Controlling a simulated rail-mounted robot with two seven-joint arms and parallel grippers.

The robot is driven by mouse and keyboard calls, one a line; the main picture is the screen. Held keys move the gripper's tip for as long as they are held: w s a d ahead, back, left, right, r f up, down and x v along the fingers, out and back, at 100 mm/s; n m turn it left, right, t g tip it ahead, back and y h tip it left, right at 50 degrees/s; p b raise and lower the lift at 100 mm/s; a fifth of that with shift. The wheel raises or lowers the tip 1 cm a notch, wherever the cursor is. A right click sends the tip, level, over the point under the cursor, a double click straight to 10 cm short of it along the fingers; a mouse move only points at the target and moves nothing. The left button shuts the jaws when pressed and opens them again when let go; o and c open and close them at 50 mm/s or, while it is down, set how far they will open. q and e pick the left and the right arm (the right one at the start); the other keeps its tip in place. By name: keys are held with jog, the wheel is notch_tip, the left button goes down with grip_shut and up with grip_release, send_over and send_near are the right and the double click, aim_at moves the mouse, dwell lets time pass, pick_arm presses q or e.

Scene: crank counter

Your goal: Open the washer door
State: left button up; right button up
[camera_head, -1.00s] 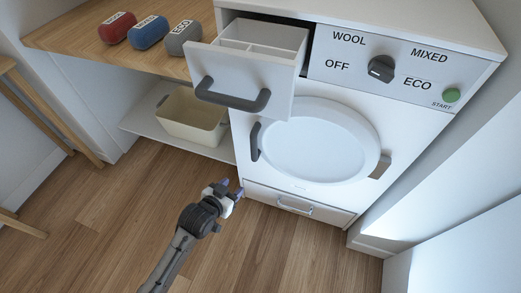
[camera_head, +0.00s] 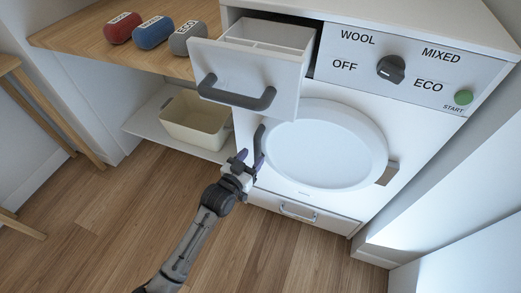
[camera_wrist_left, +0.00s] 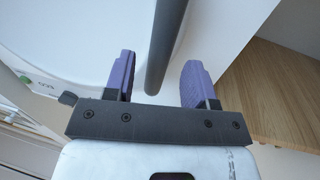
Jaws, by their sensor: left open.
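The washer door (camera_head: 325,150) is a round white disc on the front of the white washer, and it looks shut. Its dark vertical handle (camera_head: 259,137) is on the door's left side, with the lower part hidden by my gripper in the head view. My left gripper (camera_head: 250,160) is open at the handle. In the left wrist view the purple fingers (camera_wrist_left: 158,80) stand apart, with the grey handle bar (camera_wrist_left: 164,45) showing between them and apparently touching neither. My right gripper is not in view.
The detergent drawer (camera_head: 245,75) is pulled out above the door handle. The dial (camera_head: 390,69) and green start button (camera_head: 463,97) are on the panel. A beige bin (camera_head: 195,122) sits on the shelf left. The floor in front is clear.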

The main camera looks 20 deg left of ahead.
pick_arm(q)
jog(key=shift+b+x, duration=0.75)
jog(key=shift+x, duration=1.95)
jog(key=c, duration=0.6)
grip_shut()
